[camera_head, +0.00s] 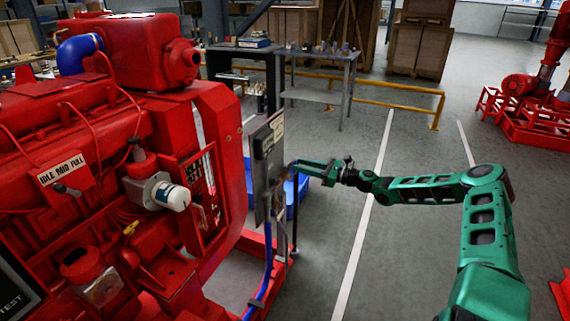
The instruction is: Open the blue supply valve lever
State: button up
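My green gripper (300,168) reaches in from the right, its fingertips close to the right side of an upright grey panel (266,150). A small blue part (291,164), possibly the blue supply valve lever, shows right at the fingertips; it is too small to tell its shape or angle. I cannot tell whether the fingers touch it or hold it. A blue hose (268,262) runs down from below the panel to the floor frame.
The red diesel pumpset (120,130) fills the left side, with a white filter (172,196) facing me. A grey table (322,60) and a yellow rail (400,108) stand behind.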

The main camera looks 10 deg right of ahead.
jog(key=shift+x, duration=3.55)
jog(key=shift+w, duration=0.1)
